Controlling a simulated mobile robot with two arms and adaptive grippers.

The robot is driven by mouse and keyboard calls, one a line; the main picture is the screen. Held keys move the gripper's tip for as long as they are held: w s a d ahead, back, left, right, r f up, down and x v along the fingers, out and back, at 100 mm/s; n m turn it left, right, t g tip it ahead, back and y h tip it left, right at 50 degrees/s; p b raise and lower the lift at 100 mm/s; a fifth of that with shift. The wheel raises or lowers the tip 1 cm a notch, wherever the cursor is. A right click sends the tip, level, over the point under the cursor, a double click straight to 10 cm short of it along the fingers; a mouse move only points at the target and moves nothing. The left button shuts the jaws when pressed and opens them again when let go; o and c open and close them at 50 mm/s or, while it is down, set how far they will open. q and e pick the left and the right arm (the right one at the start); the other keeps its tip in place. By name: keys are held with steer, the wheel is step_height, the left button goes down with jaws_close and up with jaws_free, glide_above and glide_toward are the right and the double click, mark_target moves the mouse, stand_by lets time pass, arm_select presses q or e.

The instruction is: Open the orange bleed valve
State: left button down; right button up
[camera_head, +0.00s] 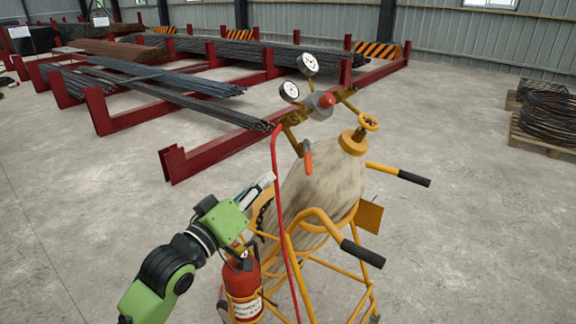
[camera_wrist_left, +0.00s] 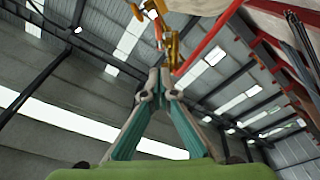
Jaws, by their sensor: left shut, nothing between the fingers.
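A gas cylinder (camera_head: 325,190) stands in a yellow cart, with a gauge assembly above it. An orange lever (camera_head: 308,157), which looks like the bleed valve's handle, hangs roughly upright below the brass fitting. My left gripper (camera_head: 268,180) is shut and empty, to the left of the lever and lower in the picture, apart from it. In the left wrist view the fingertips (camera_wrist_left: 160,78) meet, with a yellow-orange fitting (camera_wrist_left: 172,50) just beyond them. My right gripper is not in view.
A red hose (camera_head: 276,200) hangs right beside my left fingertips. Two gauges (camera_head: 307,64) and a red knob (camera_head: 327,100) sit above. A fire extinguisher (camera_head: 242,285) is below my left gripper. Red racks (camera_head: 215,139) with rebar stand behind.

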arm_select(q)
steer(key=p, duration=0.2)
glide_toward(305, 158)
steer(key=w+r, duration=0.3)
steer(key=w, duration=0.1)
steer(key=d+f, duration=0.1)
steer(key=w+d+f+p, duration=0.1)
steer(key=d, duration=0.1)
steer(key=shift+f, duration=0.15)
steer(key=shift+a+f, duration=0.1)
